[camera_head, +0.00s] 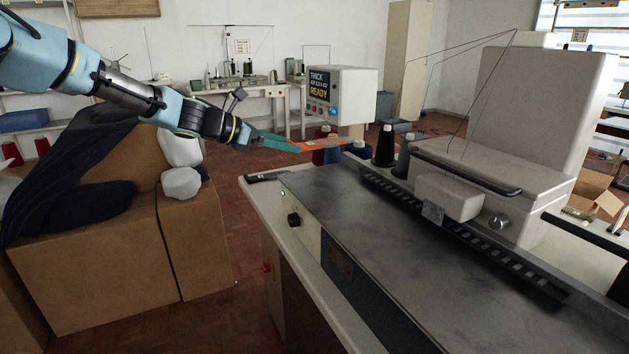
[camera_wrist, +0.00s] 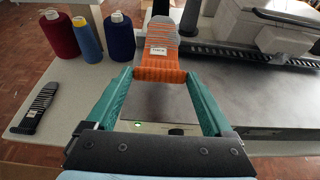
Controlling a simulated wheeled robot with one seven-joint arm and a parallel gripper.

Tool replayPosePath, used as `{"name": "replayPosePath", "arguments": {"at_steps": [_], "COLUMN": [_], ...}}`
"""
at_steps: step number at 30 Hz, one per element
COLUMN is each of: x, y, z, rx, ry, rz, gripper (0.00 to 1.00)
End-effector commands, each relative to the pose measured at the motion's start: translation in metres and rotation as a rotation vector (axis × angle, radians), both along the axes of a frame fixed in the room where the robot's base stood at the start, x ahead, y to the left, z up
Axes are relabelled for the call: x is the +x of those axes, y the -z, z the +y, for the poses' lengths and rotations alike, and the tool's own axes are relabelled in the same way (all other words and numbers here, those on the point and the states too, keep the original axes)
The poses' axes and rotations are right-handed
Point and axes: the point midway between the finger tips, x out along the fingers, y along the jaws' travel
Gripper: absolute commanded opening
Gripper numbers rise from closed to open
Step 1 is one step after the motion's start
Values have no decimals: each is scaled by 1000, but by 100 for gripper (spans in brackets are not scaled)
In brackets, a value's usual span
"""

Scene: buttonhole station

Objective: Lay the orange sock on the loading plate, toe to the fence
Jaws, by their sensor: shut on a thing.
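The orange sock (camera_head: 322,145) has a grey patterned part and a small white label. In the wrist view the sock (camera_wrist: 162,66) stretches away from my gripper, grey part farthest. My teal-fingered gripper (camera_head: 292,144) is shut on its near end, with the fingers at both sides of the orange fabric in the wrist view (camera_wrist: 160,74). The sock is held up above the far left end of the machine's table. The grey metal plate (camera_head: 390,240) lies below and to the right, bare. A black slotted rail (camera_head: 450,226) runs along its far side; I cannot tell whether this is the fence.
Thread cones in red (camera_wrist: 60,34), blue (camera_wrist: 87,42) and navy (camera_wrist: 120,36) stand beyond the gripper. The machine head (camera_head: 500,160) rises behind the rail. A control box (camera_head: 340,95) reads READY. Cardboard boxes (camera_head: 90,270) stand left.

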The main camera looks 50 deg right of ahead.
Motion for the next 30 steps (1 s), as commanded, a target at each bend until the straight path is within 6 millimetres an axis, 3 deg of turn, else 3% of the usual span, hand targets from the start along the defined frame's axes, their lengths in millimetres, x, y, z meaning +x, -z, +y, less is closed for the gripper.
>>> {"name": "replayPosePath", "arguments": {"at_steps": [6,13,18,30], "x": [0,0,0,0], "y": [40,58,82,90], "z": [1,0,0,0], "rx": [2,1,2,0], "ry": [0,-1,-1,0], "rz": [5,4,5,1], "gripper": [33,33,33,33]}}
